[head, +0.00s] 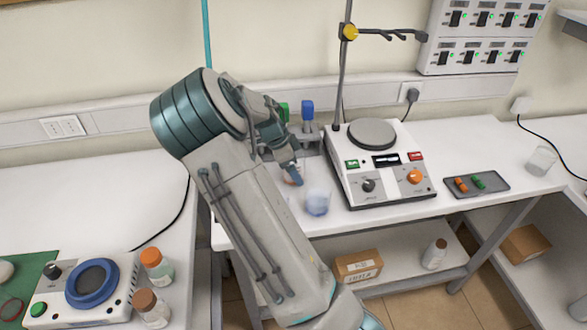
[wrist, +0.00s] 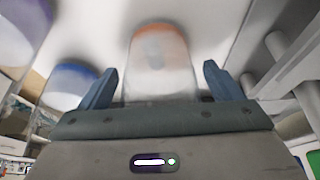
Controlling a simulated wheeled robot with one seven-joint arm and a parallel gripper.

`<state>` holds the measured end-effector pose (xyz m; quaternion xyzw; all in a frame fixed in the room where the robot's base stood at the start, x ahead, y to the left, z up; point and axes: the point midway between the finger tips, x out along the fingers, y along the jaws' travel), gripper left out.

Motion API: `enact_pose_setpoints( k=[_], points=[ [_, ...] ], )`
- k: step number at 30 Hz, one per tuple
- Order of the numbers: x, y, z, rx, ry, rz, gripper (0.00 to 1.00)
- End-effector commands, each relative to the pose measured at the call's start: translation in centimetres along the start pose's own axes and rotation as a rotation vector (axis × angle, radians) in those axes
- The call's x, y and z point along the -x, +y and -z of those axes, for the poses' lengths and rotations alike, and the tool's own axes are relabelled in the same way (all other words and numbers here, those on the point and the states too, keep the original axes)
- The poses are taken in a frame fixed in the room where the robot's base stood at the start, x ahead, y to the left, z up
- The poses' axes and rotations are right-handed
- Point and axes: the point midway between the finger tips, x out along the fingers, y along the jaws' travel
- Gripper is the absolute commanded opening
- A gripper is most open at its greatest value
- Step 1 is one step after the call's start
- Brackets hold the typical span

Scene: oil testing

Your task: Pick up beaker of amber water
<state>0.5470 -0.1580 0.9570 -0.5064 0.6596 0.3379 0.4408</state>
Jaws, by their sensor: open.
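The beaker of amber water (wrist: 160,60) is a clear beaker with an orange-amber tint at its far end in the wrist view. It lies between the two blue fingers of my gripper (wrist: 159,68), which are apart with a gap visible on each side of it. In the head view only a sliver of the amber beaker (head: 290,180) shows beside my gripper (head: 297,174); my arm hides the rest. A beaker of blue liquid (head: 317,203) stands just right of my gripper and also shows at left in the wrist view (wrist: 70,84).
A purple-tinted beaker (wrist: 22,32) is at the wrist view's upper left. A hotplate stirrer (head: 380,165) with a stand is close on the right. A dark tray (head: 476,185) and an empty beaker (head: 541,160) are further right. Blue- and green-topped items stand behind my gripper.

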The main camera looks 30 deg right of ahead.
Motion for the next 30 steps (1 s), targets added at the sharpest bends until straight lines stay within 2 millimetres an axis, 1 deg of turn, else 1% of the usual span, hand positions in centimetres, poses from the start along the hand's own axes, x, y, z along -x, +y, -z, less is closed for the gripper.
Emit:
enact_pose_setpoints(
  k=[3,5,6,8,9,20,26,30],
  points=[
    [0.0,0.0,0.0,0.0,0.0,0.0,0.86],
    [0.0,0.0,0.0,0.0,0.0,0.0,0.69],
    [0.0,0.0,0.0,0.0,0.0,0.0,0.58],
    [0.0,0.0,0.0,0.0,0.0,0.0,0.41],
    [0.0,0.0,0.0,0.0,0.0,0.0,0.3],
    [0.3,-0.1,0.1,0.0,0.0,0.002,0.3],
    [1.5,-0.1,0.6,0.0,-0.001,0.003,0.3],
    [2.8,-0.1,1.1,-0.001,-0.001,0.003,0.3]
  ],
)
